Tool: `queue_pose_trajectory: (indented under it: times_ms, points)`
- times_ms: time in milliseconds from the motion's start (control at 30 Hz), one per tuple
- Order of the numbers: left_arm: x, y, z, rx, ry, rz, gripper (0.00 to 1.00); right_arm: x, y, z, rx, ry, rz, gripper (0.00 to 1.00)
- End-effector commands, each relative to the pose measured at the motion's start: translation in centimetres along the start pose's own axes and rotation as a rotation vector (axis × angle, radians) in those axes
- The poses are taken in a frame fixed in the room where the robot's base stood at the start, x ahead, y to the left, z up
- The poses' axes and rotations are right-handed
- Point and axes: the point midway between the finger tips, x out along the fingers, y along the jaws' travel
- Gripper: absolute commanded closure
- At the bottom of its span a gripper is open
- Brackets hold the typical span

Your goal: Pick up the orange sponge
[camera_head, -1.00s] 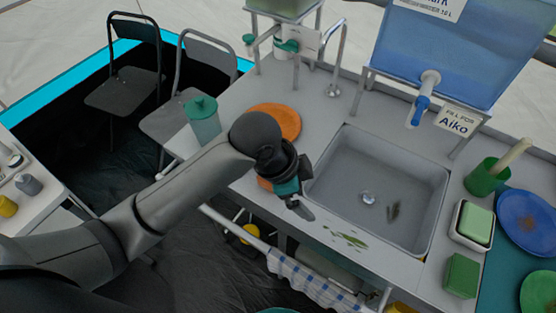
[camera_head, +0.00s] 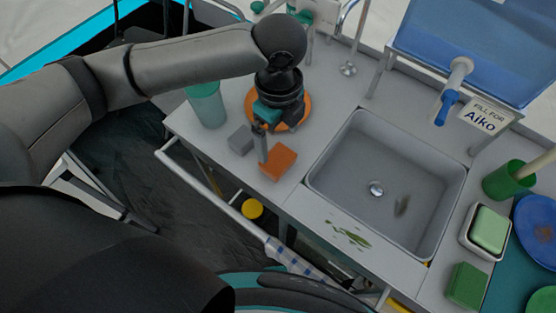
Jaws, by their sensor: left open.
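The orange sponge (camera_head: 279,163) lies on the counter left of the sink, with its top and front showing. My left gripper (camera_head: 267,142) points down at the sponge's far left corner and is open, with nothing in it. One finger shows beside the sponge; the other is hard to make out. I cannot tell whether the finger touches the sponge. My right gripper is not in view.
A grey block (camera_head: 241,140) lies just left of the sponge. An orange plate (camera_head: 303,113) is behind, partly hidden by my gripper. A teal cup (camera_head: 205,104) stands at left. The sink (camera_head: 340,186) is at right, with green scraps (camera_head: 348,235) on its front ledge.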

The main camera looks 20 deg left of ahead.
Motion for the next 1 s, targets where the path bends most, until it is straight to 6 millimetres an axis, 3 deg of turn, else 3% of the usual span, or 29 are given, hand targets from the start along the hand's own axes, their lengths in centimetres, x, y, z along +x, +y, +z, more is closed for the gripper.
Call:
queue_pose_trajectory:
  times_ms: [33,133,467,733,1000]
  points:
    - [1.4,0.1,0.0,-0.001,0.001,0.003,0.00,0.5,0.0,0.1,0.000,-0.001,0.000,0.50]
    - [3.0,0.0,0.0,-0.001,0.001,0.001,0.00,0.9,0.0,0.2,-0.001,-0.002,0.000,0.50]
    - [5.1,-0.1,0.1,-0.001,0.001,-0.002,0.00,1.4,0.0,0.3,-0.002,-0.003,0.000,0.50]
    - [9.0,-0.2,0.4,-0.001,0.000,-0.001,0.00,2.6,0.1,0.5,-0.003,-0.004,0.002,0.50]
    - [9.5,-0.2,0.4,0.000,0.000,-0.004,0.00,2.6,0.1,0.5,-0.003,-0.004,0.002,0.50]
